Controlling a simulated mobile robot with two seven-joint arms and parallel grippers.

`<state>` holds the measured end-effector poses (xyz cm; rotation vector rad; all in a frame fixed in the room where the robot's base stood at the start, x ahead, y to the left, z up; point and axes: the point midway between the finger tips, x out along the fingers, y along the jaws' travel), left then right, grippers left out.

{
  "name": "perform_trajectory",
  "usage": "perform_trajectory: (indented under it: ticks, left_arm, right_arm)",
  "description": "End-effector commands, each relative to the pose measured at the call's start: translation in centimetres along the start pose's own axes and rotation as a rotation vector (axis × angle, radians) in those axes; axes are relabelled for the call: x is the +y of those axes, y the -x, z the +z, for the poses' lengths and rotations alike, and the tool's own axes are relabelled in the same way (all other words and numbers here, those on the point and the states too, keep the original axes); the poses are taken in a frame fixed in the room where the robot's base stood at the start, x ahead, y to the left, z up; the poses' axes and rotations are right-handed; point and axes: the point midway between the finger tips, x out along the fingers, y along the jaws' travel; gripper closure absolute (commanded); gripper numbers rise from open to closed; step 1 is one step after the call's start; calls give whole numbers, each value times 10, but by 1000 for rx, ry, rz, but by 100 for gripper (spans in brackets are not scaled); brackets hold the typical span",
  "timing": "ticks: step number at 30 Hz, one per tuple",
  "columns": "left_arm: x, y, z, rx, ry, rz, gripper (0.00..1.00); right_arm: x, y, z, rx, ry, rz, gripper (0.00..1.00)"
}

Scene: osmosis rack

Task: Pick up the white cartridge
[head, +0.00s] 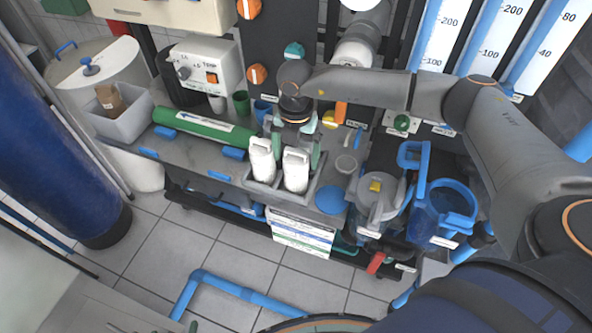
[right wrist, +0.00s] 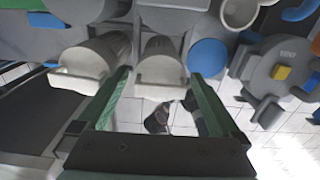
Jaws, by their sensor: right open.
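Two white cartridges stand side by side in a grey holder (head: 252,187) on the rack's shelf. The left one (head: 262,160) and the right one (head: 296,170) show in the head view. In the right wrist view the left cartridge (right wrist: 92,62) is outside my fingers, and the right cartridge (right wrist: 160,68) appears between the green fingertips. My right gripper (head: 296,147) is open and empty, close over the cartridges from behind. I cannot tell whether a finger touches either cartridge. My left gripper is not in view.
A green cylinder (head: 205,127) lies left of the holder. A blue disc (head: 331,199), a grey lidded jug (head: 378,197) and a blue-handled pitcher (head: 440,215) stand to the right. A grey bin (head: 119,121) is at the far left. The tiled floor in front is mostly clear.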

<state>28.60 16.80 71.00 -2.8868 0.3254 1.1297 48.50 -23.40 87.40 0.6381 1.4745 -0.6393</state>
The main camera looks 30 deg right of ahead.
Motion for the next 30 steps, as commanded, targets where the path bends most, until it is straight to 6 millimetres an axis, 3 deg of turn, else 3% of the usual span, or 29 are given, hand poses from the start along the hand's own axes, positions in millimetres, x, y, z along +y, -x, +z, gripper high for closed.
perform_trajectory:
  ticks: [6,13,30]
  left_arm:
    - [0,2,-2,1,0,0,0]
    - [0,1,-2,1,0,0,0]
    - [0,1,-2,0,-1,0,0]
  right_arm:
    - [-1,-24,0,2,0,-2,0]
    - [-1,-25,0,1,0,-1,0]
    - [0,-24,0,1,0,0,63]
